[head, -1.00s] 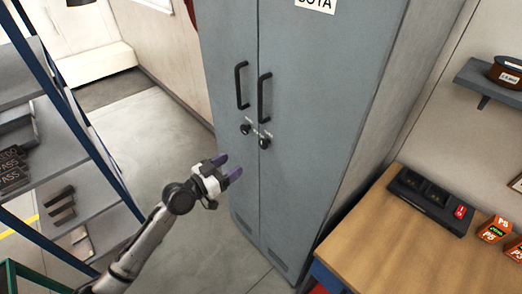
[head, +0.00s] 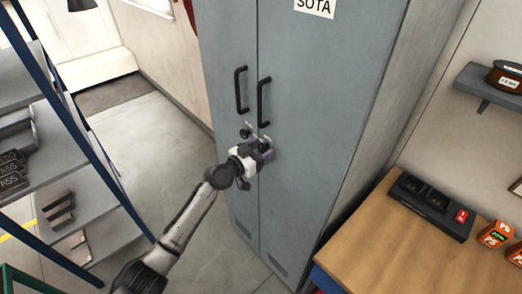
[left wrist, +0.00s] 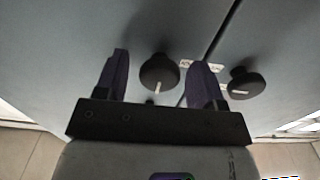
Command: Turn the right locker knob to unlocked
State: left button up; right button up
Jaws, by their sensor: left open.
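The grey two-door locker (head: 310,110) stands in the middle of the head view. The left knob (head: 245,133) shows on its left door, below the handles. My left gripper (head: 264,150) is at the right door and covers most of the right knob in the head view. In the left wrist view, the right knob (left wrist: 159,72) is between the two open purple fingers (left wrist: 160,85), with room on both sides. Its white mark points down in that picture. The left knob (left wrist: 246,82) is outside the fingers, its mark lying sideways. My right gripper is not in view.
Two black door handles (head: 240,90) (head: 264,102) stand out above the knobs. A blue-framed shelf (head: 85,140) is at the left. A wooden workbench (head: 365,240) with a black charger (head: 430,205) is at the right. The floor between shelf and locker is clear.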

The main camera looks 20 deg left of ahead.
pick_arm(q)
jog(key=shift+c, duration=0.5)
jog(key=c, duration=0.8)
